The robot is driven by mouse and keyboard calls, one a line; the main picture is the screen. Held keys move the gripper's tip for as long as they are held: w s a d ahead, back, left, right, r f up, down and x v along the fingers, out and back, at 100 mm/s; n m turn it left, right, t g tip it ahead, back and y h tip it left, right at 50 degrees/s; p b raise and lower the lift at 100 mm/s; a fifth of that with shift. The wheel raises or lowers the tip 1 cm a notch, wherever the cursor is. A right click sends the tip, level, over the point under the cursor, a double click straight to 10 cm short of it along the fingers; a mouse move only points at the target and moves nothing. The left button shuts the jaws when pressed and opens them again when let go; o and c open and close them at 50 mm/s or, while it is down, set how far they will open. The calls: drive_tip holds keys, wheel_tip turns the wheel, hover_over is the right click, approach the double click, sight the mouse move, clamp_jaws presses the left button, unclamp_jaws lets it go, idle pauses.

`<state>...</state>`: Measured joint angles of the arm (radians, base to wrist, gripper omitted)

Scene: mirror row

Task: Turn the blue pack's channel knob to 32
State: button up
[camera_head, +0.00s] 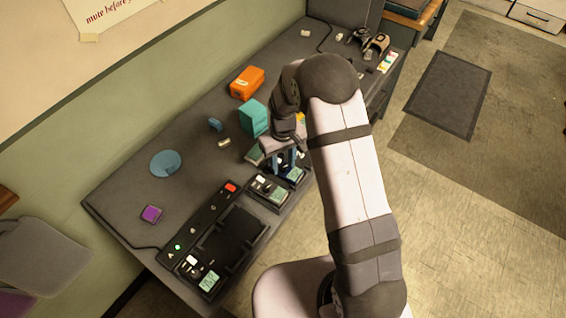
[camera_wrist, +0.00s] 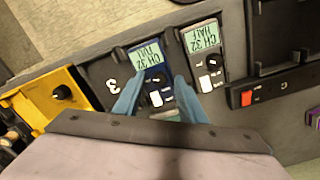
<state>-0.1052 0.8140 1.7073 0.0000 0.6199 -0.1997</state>
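The blue pack (camera_wrist: 160,75) is in the middle of the wrist view, upside down in the picture. Its lit display (camera_wrist: 148,54) appears to read CH 32, with a second line too small to be sure of. Its small dark channel knob (camera_wrist: 156,99) shows below the display, with white marks beside it. My gripper (camera_wrist: 155,90) has its two blue fingers spread on either side of the knob area, with visible gaps. In the head view my gripper (camera_head: 285,160) points down over the desk's front edge, and the arm hides part of the packs.
A second pack (camera_wrist: 205,62) beside it shows CH 32. A yellow pack (camera_wrist: 62,93) stands on the other side. A charging rack with a dark empty bay (camera_head: 232,238) and a red switch (camera_head: 231,188) lies left. A teal box (camera_head: 253,117) and orange box (camera_head: 247,83) stand behind.

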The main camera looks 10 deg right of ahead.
sight(283, 167)
drive_tip(key=shift+r, duration=0.1)
drive_tip(key=shift+r+b, duration=1.15)
drive_tip(key=shift+r, duration=2.45)
drive_tip(key=shift+w, duration=0.15)
drive_tip(key=s+d+f+m+g, duration=0.1)
drive_tip(key=s+f, duration=0.1)
drive_tip(key=s, duration=0.4)
drive_tip(key=s+d+f+m+g, duration=0.1)
drive_tip(key=s+f, duration=0.1)
drive_tip(key=s, duration=0.5)
drive_tip(key=s+d+r, duration=0.2)
drive_tip(key=s+r, duration=0.2)
drive_tip(key=s, duration=0.7)
drive_tip(key=shift+w+d+r+m+t, duration=0.15)
drive_tip(key=shift+w+r+m+t, duration=0.15)
drive_tip(key=shift+r, duration=0.45)
drive_tip(key=shift+w+d+r+m+t, duration=0.1)
drive_tip(key=shift+w+r+m+t, duration=0.2)
drive_tip(key=shift+r, duration=0.45)
drive_tip(key=shift+w+d+r+m+t, duration=0.15)
drive_tip(key=shift+r+t, duration=0.25)
drive_tip(key=shift+r, duration=0.35)
